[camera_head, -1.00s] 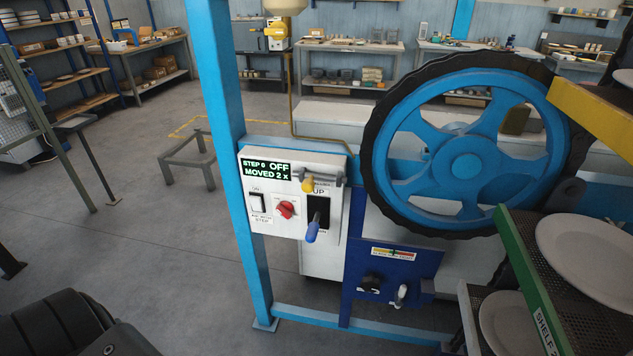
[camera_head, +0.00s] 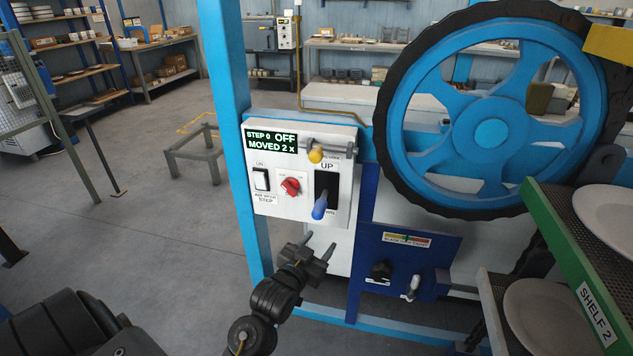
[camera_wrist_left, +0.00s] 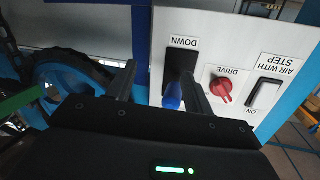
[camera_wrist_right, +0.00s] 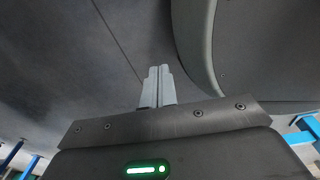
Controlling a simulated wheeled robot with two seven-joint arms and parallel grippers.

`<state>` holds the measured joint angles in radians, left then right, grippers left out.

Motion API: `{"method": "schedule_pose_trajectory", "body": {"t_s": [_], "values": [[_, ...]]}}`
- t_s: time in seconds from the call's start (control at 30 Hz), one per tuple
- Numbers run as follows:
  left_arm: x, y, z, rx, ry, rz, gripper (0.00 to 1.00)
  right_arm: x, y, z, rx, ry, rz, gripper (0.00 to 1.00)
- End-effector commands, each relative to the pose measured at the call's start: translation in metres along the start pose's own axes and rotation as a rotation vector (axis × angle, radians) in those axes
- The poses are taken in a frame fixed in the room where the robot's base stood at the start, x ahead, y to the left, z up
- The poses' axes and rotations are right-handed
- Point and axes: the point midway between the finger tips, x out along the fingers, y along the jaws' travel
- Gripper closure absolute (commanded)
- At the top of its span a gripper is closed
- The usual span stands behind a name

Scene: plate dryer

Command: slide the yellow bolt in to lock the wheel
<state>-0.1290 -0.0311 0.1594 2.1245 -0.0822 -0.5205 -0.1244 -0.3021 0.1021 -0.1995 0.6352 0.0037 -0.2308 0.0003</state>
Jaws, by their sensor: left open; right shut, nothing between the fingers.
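The yellow bolt (camera_head: 316,154) sits in a metal slide at the top right of the white control panel (camera_head: 262,205). The blue wheel (camera_head: 492,134) with a dark toothed rim stands to the right of the panel. My left gripper (camera_head: 320,243) is open and empty, below the panel and its blue-handled lever (camera_head: 320,206). In the left wrist view the open fingers (camera_wrist_left: 158,78) point at the panel, with the blue lever handle (camera_wrist_left: 172,96) showing between them; contact cannot be told. My right gripper (camera_wrist_right: 157,70) shows only in its own wrist view, shut and empty.
The panel has a red knob (camera_head: 291,187), an ON switch (camera_head: 261,179) and a display (camera_head: 270,140) reading STEP 0, OFF, MOVED 2 X. A blue post (camera_head: 228,100) stands left of it. A green-edged shelf with plates (camera_head: 575,265) is at the right.

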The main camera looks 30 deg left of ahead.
Motion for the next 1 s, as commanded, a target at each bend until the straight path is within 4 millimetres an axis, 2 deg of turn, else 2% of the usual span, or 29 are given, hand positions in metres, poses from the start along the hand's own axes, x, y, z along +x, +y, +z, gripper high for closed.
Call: {"method": "schedule_pose_trajectory", "body": {"t_s": [0.03, 0.1, 0.13, 0.2, 0.3, 0.4, 0.63, 0.77, 1.0], "values": [[-0.008, -0.009, -0.024, 0.007, 0.063, -0.024, 0.48, 0.010, -0.001, 0.000, 0.000, 0.001, 0.000, 1.00], [-0.010, -0.026, -0.068, 0.011, 0.190, -0.073, 0.48, 0.010, -0.001, -0.001, 0.000, 0.004, 0.000, 1.00], [-0.012, -0.032, -0.084, 0.014, 0.240, -0.093, 0.48, 0.011, -0.001, -0.002, 0.001, 0.005, 0.000, 1.00], [-0.019, -0.044, -0.113, 0.023, 0.335, -0.133, 0.48, 0.013, -0.002, -0.002, 0.001, 0.006, -0.001, 1.00], [-0.028, -0.055, -0.140, 0.031, 0.421, -0.170, 0.48, 0.015, -0.003, -0.003, 0.001, 0.008, -0.002, 1.00], [-0.033, -0.060, -0.151, 0.036, 0.459, -0.187, 0.48, 0.015, -0.003, -0.003, 0.002, 0.008, -0.002, 1.00], [-0.027, -0.062, -0.157, 0.036, 0.466, -0.189, 0.48, 0.012, -0.003, -0.002, 0.002, 0.005, -0.002, 1.00], [-0.011, -0.065, -0.167, 0.036, 0.466, -0.188, 0.48, 0.007, -0.004, 0.001, 0.002, 0.000, -0.005, 1.00], [0.029, -0.073, -0.187, 0.036, 0.465, -0.188, 0.48, -0.003, -0.014, 0.003, 0.005, -0.004, -0.018, 1.00]]}}
